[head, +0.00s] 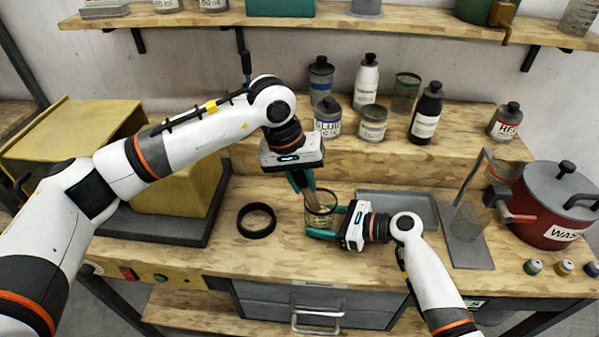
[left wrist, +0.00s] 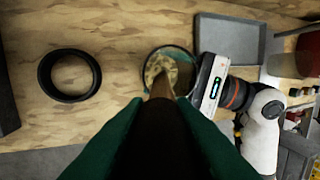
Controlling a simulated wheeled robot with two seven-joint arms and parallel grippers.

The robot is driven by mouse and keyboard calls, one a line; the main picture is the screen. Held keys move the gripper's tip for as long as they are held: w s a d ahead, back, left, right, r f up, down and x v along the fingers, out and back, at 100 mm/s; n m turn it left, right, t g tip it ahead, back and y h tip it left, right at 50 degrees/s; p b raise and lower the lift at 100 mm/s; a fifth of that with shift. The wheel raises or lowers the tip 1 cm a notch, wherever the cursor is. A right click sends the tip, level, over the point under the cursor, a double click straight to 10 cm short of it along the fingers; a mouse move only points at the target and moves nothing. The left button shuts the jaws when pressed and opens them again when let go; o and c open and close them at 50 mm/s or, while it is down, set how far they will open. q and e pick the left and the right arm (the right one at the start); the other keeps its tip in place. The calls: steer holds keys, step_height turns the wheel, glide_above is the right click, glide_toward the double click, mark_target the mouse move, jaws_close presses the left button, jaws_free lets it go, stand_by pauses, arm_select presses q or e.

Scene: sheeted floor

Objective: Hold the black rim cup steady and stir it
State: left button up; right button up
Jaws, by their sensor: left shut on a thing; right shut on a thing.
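The black rim cup (head: 327,219) is a clear glass cup standing on the wooden bench; it also shows in the left wrist view (left wrist: 148,62). My right gripper (head: 322,222) is shut on the cup from the right side, low down. My left gripper (head: 301,180) points down above the cup, shut on a brown wooden stirring stick (head: 311,200). The stick's lower end is inside the cup's mouth, and in the left wrist view the stick (left wrist: 162,86) overlaps pale brown contents (left wrist: 160,66). The stick's tip is hidden, and the green fingers cover part of it.
A black ring (head: 257,234) lies on the bench left of the cup. A grey tray (head: 385,196) lies behind my right gripper. A red pot (head: 545,218) stands at the right. Bottles and a green-rimmed cup (head: 404,100) stand on the raised step behind.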

mark_target(313, 197)
arm_select(q)
steer(key=shift+w+x, duration=0.15)
steer(key=shift+x, duration=1.2)
steer(key=shift+w+x, duration=0.1)
steer(key=shift+x, duration=1.25)
steer(key=shift+a, duration=0.15)
steer(key=shift+w+d, duration=0.1)
steer(key=shift+d, duration=0.2)
steer(key=shift+d, duration=0.2)
steer(key=shift+w+a, duration=0.15)
steer(key=shift+a, duration=0.25)
steer(key=shift+s, duration=0.3)
